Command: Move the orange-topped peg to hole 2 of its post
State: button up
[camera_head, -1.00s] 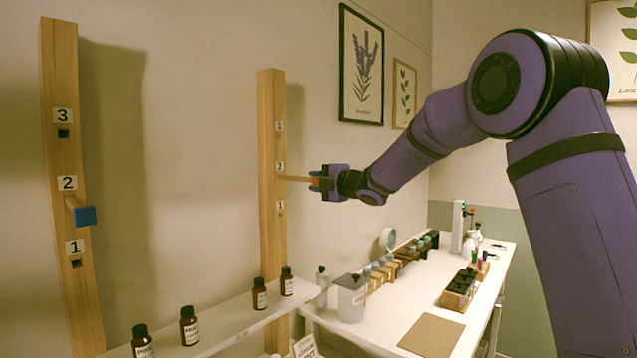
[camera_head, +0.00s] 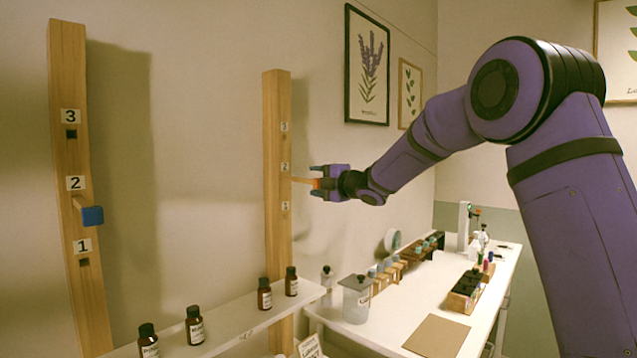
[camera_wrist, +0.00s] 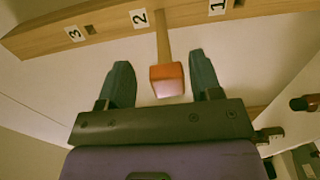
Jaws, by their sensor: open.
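The orange-topped peg (camera_wrist: 167,79) sticks out of the farther wooden post (camera_head: 278,225) at the spot by label 2, seen in the wrist view. The peg's wooden shaft (camera_head: 301,180) also shows in the head view. The post's holes by labels 1 and 3 look empty in the wrist view. My gripper (camera_head: 314,182) is open, with one finger on each side of the orange head (camera_wrist: 165,82); gaps show between the fingers and the head. The hole at label 2 itself is hidden by the shaft.
A nearer post (camera_head: 69,130) on the left holds a blue-topped peg (camera_head: 92,216) by label 2. A white table (camera_head: 400,322) with jars and racks stands at the right.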

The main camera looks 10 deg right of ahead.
jog(key=v, duration=1)
jog(key=shift+s+d, duration=0.25)
jog(key=shift+s, duration=0.05)
